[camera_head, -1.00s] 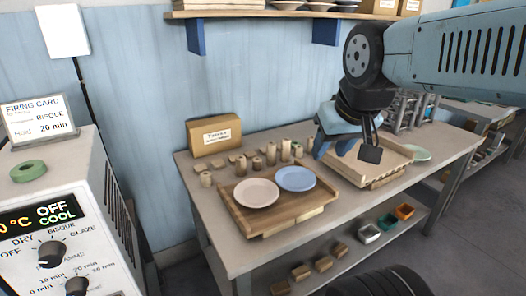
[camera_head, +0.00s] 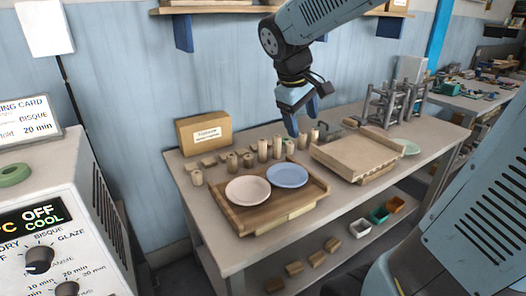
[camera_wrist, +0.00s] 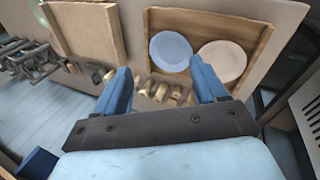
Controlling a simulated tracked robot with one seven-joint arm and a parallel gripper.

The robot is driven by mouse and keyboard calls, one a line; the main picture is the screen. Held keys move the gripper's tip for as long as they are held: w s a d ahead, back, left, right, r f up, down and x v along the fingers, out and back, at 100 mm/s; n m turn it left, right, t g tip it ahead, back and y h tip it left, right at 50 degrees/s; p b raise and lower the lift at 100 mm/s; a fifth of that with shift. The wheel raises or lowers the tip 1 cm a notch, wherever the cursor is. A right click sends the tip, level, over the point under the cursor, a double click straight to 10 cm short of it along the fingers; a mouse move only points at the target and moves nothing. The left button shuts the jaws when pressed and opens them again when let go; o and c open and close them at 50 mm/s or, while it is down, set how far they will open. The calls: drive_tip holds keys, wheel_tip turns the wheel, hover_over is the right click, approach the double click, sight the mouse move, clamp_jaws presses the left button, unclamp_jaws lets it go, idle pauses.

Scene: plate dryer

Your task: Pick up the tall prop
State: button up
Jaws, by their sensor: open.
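Several tan cylindrical props (camera_head: 262,150) of differing heights stand along the back of the bench, behind the plate tray. A taller one (camera_head: 277,147) stands near the middle of the row, but I cannot tell for sure which is the tallest. My gripper (camera_head: 303,116) is open and empty, pointing down above the right end of the row and apart from the props. In the wrist view, props (camera_wrist: 162,90) show between and below the two blue fingers (camera_wrist: 160,68), partly hidden by the gripper's dark crossbar.
A wooden tray (camera_head: 262,222) holds a pinkish plate (camera_head: 248,190) and a blue plate (camera_head: 288,175) in front of the props. A labelled cardboard box (camera_head: 204,132) stands behind. An empty wooden board (camera_head: 350,154) and metal racks (camera_head: 392,104) are to the right.

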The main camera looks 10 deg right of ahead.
drive_tip(key=w+a+f+n+h, duration=0.3)
drive_tip(key=w+f+n, duration=0.15)
drive_tip(key=w, duration=0.45)
drive_tip(key=w+a+f+n+h, duration=0.25)
drive_tip(key=w+f, duration=0.25)
drive_tip(key=w, duration=0.4)
drive_tip(key=w+a+f+n+h, duration=0.25)
drive_tip(key=w+f+n, duration=0.25)
drive_tip(key=w, duration=0.3)
drive_tip(key=n+t+h, duration=0.1)
drive_tip(key=n+t, duration=0.1)
drive_tip(key=n, duration=0.2)
approach(262, 144)
drive_tip(key=shift+h, duration=0.3)
drive_tip(key=x, duration=0.4)
drive_tip(key=w+f+x, duration=0.1)
drive_tip(key=x, duration=0.2)
drive_tip(key=a+x, duration=0.1)
drive_tip(key=x, duration=0.3)
drive_tip(key=shift+w+d+f, duration=0.2)
drive_tip(key=shift+w+f, duration=0.2)
drive_tip(key=shift+w, duration=0.15)
drive_tip(key=shift+c, duration=0.4)
drive_tip(key=c, duration=1.1)
drive_tip(key=shift+r, duration=0.1)
